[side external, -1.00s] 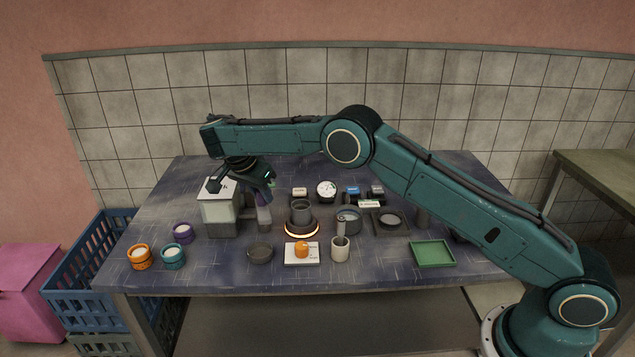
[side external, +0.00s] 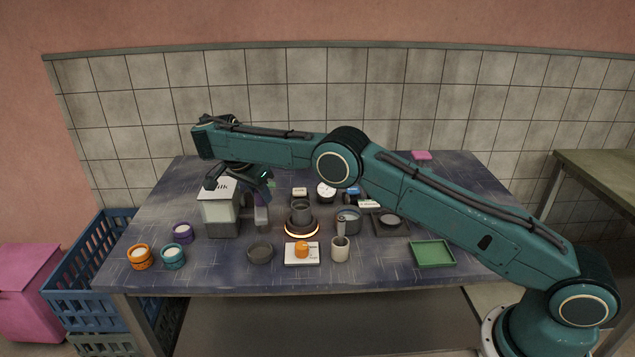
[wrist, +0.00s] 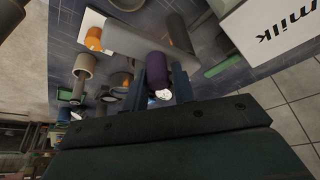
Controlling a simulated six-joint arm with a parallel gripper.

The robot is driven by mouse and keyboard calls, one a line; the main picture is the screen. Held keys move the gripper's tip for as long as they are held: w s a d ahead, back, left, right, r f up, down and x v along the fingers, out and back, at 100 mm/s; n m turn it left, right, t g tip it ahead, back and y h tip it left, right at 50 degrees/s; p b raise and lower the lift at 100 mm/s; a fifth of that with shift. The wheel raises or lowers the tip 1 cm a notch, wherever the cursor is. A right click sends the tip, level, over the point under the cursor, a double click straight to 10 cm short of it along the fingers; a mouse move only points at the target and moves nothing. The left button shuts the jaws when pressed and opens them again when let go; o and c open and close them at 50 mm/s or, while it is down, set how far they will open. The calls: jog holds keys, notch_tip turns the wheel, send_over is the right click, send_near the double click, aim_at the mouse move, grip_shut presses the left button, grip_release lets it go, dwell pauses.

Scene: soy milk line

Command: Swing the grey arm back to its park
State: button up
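The milk machine (side external: 221,208) is a pale box with a "milk" lid, left of the middle of the table. The grey arm (side external: 261,216) sticks out at its right side. In the wrist view the grey arm (wrist: 125,42) is a long bar with a purple handle (wrist: 158,90) near its end. My gripper (side external: 267,187) is just above the grey arm, beside the machine. In the wrist view my gripper (wrist: 163,78) has a finger on each side of the purple handle, with no clear gap. The handle is mostly hidden in the side view.
A glowing-ringed stand with a grey pot (side external: 301,212), a small pot (side external: 348,220), a cup (side external: 340,247) and an orange knob on a white plate (side external: 302,252) stand to the right. Jars (side external: 173,257) stand front left. A green tray (side external: 432,253) lies right.

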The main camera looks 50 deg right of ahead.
jog(key=shift+o, duration=1.3)
jog(key=shift+s+a, duration=0.1)
jog(key=shift+d+r+n, duration=0.1)
jog(key=shift+d+n, duration=0.25)
jog(key=shift+n, duration=0.05)
jog(key=shift+s+d+n+t, duration=0.1)
jog(key=shift+s+n+t, duration=0.15)
jog(key=shift+n, duration=0.35)
